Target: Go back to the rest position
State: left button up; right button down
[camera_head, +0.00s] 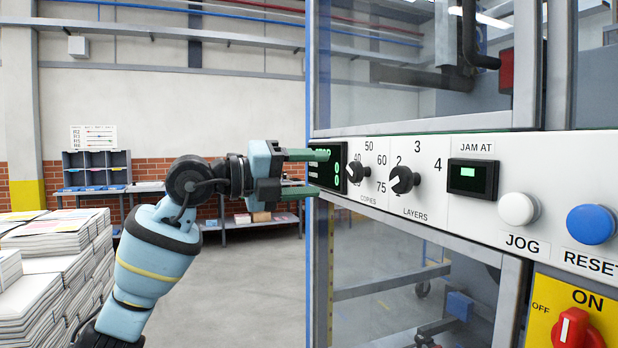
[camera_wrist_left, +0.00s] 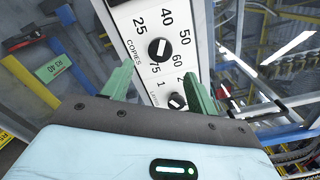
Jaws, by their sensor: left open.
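My left gripper (camera_head: 306,173) is raised in front of the left end of the machine's control panel (camera_head: 480,180). Its two green fingers are spread apart with nothing between them. In the left wrist view the open fingers (camera_wrist_left: 160,88) stand either side of the panel strip, with the copies knob (camera_wrist_left: 160,50) and the layers knob (camera_wrist_left: 177,101) showing between them. In the head view the copies knob (camera_head: 357,172) and the layers knob (camera_head: 404,180) are just right of the fingertips. Whether a fingertip touches the panel I cannot tell. My right gripper is not in view.
Newspaper stacks (camera_head: 60,245) stand at the left, close to my left arm. The panel also has a white jog button (camera_head: 517,209), a blue reset button (camera_head: 591,224) and a red on/off switch (camera_head: 575,330). Open floor (camera_head: 255,270) lies behind the arm, before a back bench (camera_head: 262,223).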

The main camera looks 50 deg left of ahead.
pick_arm(q)
jog(key=shift+w, duration=0.1)
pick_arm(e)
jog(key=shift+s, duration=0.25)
